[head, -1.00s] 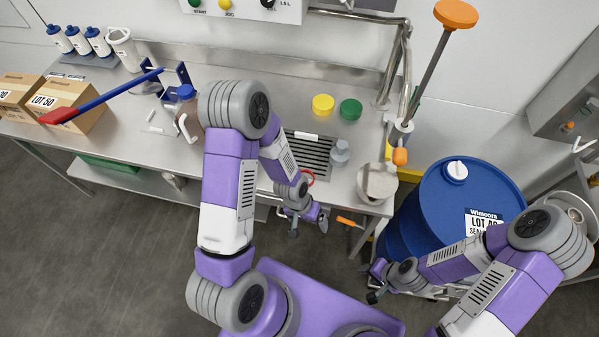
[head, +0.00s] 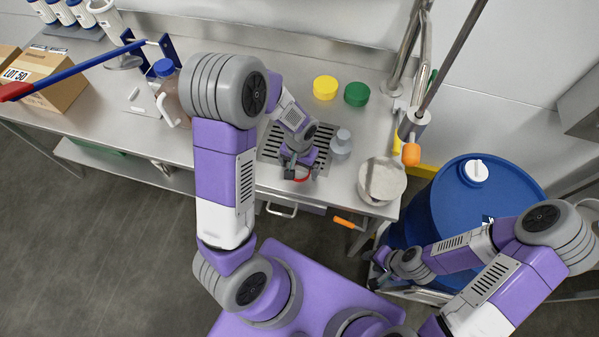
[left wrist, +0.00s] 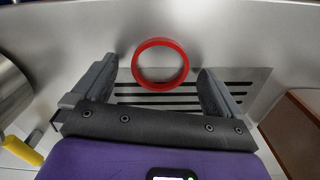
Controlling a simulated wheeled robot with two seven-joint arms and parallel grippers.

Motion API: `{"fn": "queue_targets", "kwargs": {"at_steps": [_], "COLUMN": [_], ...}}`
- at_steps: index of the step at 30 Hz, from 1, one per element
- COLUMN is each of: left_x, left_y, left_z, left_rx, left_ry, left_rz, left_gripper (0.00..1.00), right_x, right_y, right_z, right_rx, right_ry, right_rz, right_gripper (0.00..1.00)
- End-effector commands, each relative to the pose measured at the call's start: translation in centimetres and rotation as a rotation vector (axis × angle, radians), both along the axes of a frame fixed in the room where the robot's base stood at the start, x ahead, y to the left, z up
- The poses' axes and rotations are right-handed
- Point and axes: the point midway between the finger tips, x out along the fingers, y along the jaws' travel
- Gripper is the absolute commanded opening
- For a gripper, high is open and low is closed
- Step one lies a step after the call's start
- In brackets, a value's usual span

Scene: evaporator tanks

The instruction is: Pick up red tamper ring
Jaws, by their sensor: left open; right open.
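The red tamper ring (left wrist: 160,83) lies flat on the steel counter by the edge of the slotted drain grate. In the left wrist view it sits between and just beyond the two open fingers of my left gripper (left wrist: 158,88), with nothing held. In the head view the ring (head: 302,180) is partly hidden by my left gripper (head: 300,174), which is above it at the counter's front. My right gripper (head: 377,280) is low beside the blue drum, away from the ring; its fingers are small in view.
A clear bottle (head: 341,144) stands just right of my left gripper. A pale round pan (head: 382,181) is at the counter's right end. Yellow (head: 325,88) and green (head: 356,94) lids lie behind. A blue drum (head: 470,210) stands right. A brown jug (head: 172,95) stands left.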

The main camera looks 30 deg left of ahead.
Motion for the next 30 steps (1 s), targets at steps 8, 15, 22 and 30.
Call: {"fn": "queue_targets", "kwargs": {"at_steps": [8, 15, 22, 30], "left_x": [0.0, -0.01, -0.01, 0.02], "left_y": [0.01, 0.01, 0.01, 0.0], "left_z": [-0.76, -0.76, -0.76, 0.09], "left_rx": [0.0, 0.0, 0.0, -0.001], "left_ry": [-0.001, 0.0, 0.0, -0.001], "left_rz": [0.001, 0.0, 0.0, 0.0], "left_gripper": [1.0, 0.65, 0.42, 0.41], "right_x": [0.02, 0.02, 0.01, 0.01], "right_y": [0.0, 0.0, 0.0, 0.0], "right_z": [-0.28, -0.28, -0.28, 0.1], "right_rx": [0.0, 0.0, 0.0, 0.0], "right_ry": [0.0, 0.0, 0.0, 0.0], "right_rz": [0.0, 0.0, 0.0, 0.0], "right_gripper": [0.42, 0.42, 0.42, 0.42]}}
